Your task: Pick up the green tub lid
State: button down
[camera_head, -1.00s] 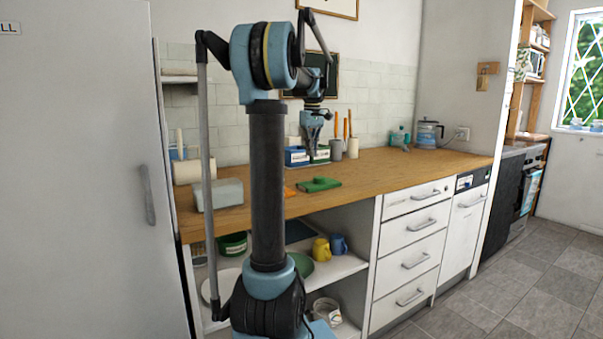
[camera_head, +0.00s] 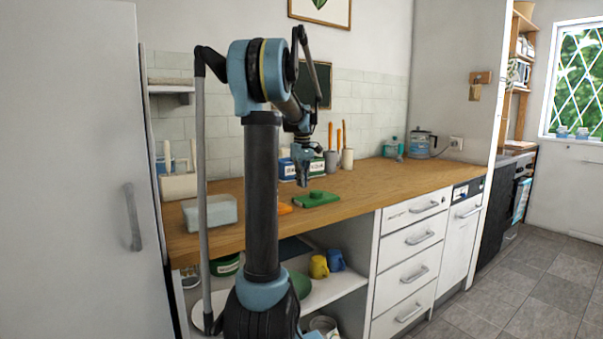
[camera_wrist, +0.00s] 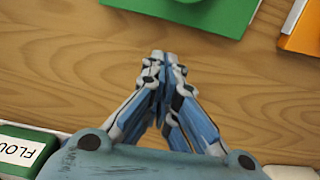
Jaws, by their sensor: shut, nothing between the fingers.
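The green tub lid (camera_head: 316,199) lies flat on the wooden counter, with a small raised knob on top. In the wrist view the lid (camera_wrist: 222,14) is at the top edge, partly cut off, with part of its round knob showing. My gripper (camera_head: 303,183) hangs above the counter, just behind and left of the lid in the head view. In the wrist view my gripper (camera_wrist: 160,58) points toward the lid, its fingertips together with nothing between them, and bare wood shows between the tips and the lid.
An orange item (camera_wrist: 304,30) lies beside the lid. Utensil holders (camera_head: 347,158) and a kettle (camera_head: 420,145) stand farther right. A grey box (camera_head: 209,212) is at left. The counter (camera_head: 400,180) right of the lid is clear.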

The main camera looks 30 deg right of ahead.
aim_at(316, 196)
jog(key=shift+f, duration=0.85)
jog(key=s, duration=0.3)
jog(key=shift+s+d+r, duration=0.1)
jog(key=shift+d, duration=0.15)
jog(key=shift+s, duration=0.45)
jog(key=s, duration=0.4)
jog(key=s+d, duration=0.1)
jog(key=s, duration=0.6)
jog(key=shift+s+d, duration=0.4)
